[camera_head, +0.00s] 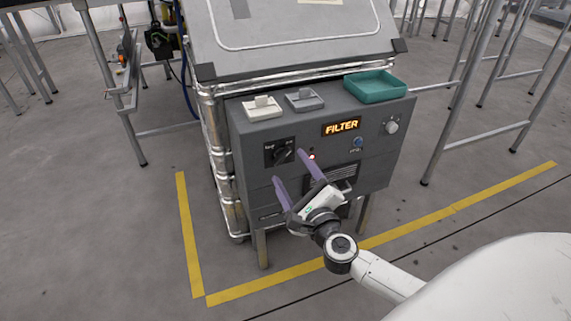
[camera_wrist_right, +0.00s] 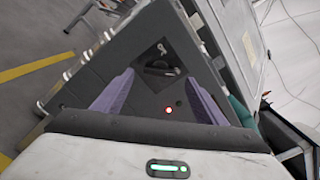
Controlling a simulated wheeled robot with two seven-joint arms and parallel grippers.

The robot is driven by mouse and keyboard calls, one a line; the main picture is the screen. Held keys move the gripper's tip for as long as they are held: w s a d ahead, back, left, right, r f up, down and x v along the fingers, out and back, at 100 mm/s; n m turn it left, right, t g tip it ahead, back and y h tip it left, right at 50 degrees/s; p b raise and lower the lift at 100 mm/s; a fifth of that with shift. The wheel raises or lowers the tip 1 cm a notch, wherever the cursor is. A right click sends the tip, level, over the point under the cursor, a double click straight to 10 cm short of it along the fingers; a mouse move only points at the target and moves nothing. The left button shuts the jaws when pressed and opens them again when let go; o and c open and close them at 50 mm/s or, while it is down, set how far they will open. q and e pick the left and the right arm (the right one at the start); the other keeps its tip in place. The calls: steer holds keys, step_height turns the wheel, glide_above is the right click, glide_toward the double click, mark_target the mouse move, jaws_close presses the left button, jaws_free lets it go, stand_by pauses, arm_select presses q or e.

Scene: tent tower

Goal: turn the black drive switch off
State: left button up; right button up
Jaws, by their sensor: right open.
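The black drive switch (camera_head: 282,152) is a rotary knob on a black plate at the left of the grey control panel's front. Its lettering is too small to read for certain. In the right wrist view the switch (camera_wrist_right: 159,67) is ahead, between and beyond the fingertips. My right gripper (camera_head: 289,167) has purple fingers spread apart, empty, just in front of and slightly below the switch. My left gripper is not in view.
The panel (camera_head: 375,152) also bears a lit FILTER display (camera_head: 341,127), a red light (camera_head: 312,156), a blue button (camera_head: 358,142) and a grey knob (camera_head: 391,127). A teal tray (camera_head: 375,88) sits on top. Metal table legs (camera_head: 457,100) stand right; yellow floor lines (camera_head: 270,287) surround the machine.

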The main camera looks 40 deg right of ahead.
mark_target(284, 159)
steer(key=x, duration=0.3)
steer(key=shift+w+b, duration=0.3)
steer(key=shift+w, duration=0.05)
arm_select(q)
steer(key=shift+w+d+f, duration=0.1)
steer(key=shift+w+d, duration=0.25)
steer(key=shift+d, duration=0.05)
arm_select(e)
steer(key=shift+w+d, duration=0.15)
steer(key=shift+w, duration=0.15)
